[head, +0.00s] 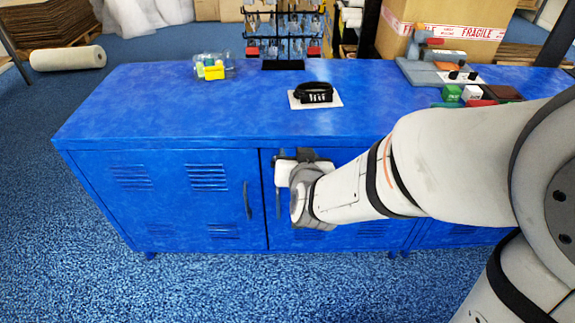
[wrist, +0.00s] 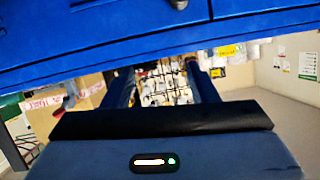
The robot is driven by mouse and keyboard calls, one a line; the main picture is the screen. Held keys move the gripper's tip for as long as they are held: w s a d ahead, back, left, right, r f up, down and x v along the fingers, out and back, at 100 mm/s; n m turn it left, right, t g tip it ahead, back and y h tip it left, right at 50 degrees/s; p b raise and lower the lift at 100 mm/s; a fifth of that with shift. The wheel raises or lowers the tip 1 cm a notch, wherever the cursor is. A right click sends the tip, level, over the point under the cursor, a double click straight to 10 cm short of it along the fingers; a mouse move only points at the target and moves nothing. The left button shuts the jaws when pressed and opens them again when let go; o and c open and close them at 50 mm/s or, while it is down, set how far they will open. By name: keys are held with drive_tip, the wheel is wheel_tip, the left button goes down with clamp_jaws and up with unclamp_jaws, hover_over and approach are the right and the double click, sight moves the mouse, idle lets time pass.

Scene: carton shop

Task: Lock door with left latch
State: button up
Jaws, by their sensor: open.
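The blue cabinet (head: 160,140) stands across the head view with its doors facing me. The left door (head: 175,210) looks closed and has a dark upright handle (head: 247,200). The door to its right (head: 310,237) also looks closed, with a handle (head: 278,201) near its left edge. My gripper (head: 298,155) is in front of that door's upper part, just below the top edge. In the wrist view my gripper (wrist: 165,78) is open, with nothing seen between its fingers. A small dark round part (wrist: 178,4) shows on blue metal; I cannot tell whether it is the latch.
On the cabinet top lie a black combination lock (head: 316,92) on a white card, a clear box (head: 212,68) with yellow items, and small coloured boxes (head: 474,92). A hook rack (head: 283,40) stands behind. The carpet in front is clear at left.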

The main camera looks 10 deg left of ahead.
drive_tip(key=s+a+f+t+b, duration=0.2)
drive_tip(key=a+f+t+b, duration=0.2)
drive_tip(key=f+b, duration=0.4)
drive_tip(key=f+b+x, duration=0.1)
drive_tip(key=x, duration=0.6)
drive_tip(key=shift+a+t, duration=0.25)
drive_tip(key=shift+t, duration=0.05)
drive_tip(key=shift+s, duration=0.2)
drive_tip(key=c, duration=0.9)
drive_tip(key=shift+d, duration=0.2)
drive_tip(key=shift+c, duration=0.4)
drive_tip(key=shift+a, duration=0.1)
